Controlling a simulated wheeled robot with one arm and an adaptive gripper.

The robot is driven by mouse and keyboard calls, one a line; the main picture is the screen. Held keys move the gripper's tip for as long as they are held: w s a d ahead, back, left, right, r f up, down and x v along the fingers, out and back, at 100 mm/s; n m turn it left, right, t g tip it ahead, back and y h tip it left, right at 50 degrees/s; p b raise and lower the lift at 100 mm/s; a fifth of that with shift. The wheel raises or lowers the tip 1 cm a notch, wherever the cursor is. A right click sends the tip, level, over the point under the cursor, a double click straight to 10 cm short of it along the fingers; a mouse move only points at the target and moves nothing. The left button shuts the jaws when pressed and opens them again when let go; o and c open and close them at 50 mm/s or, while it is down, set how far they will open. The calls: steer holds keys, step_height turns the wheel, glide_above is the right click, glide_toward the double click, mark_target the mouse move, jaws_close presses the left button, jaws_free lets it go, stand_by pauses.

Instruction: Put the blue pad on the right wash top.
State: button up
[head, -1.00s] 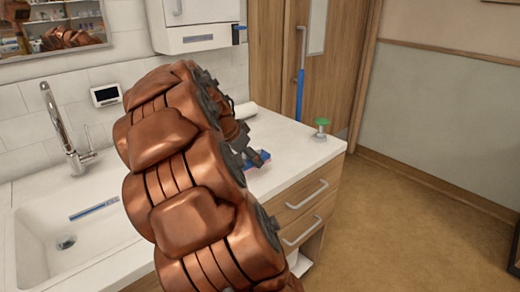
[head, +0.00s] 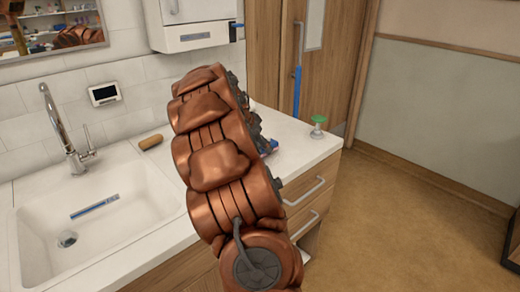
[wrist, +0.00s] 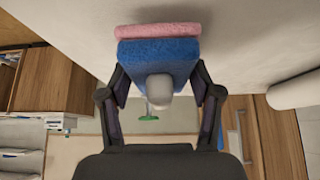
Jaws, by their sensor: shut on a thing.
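The blue pad (wrist: 155,55) is between the two fingers of my gripper (wrist: 158,72) in the wrist view. A pink layer (wrist: 157,31) lies along its counter side; I cannot tell if the two are joined. A rounded grey piece (wrist: 159,87) shows on the pad's near face. In the head view only a small blue bit of the pad (head: 271,147) shows past my arm, over the right wash top (head: 308,148). My arm hides most of the gripper there. I cannot tell whether the pink layer touches the top.
A green-topped dispenser (head: 318,125) stands near the right wash top's far right corner. A white roll (wrist: 295,88) shows in the wrist view. The sink (head: 130,205) is left, with a blue strip (head: 94,207) in it and a brown sponge (head: 150,142) behind.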

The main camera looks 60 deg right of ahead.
steer(key=shift+f, duration=1)
steer(key=shift+f, duration=0.15)
steer(key=o, duration=1.1)
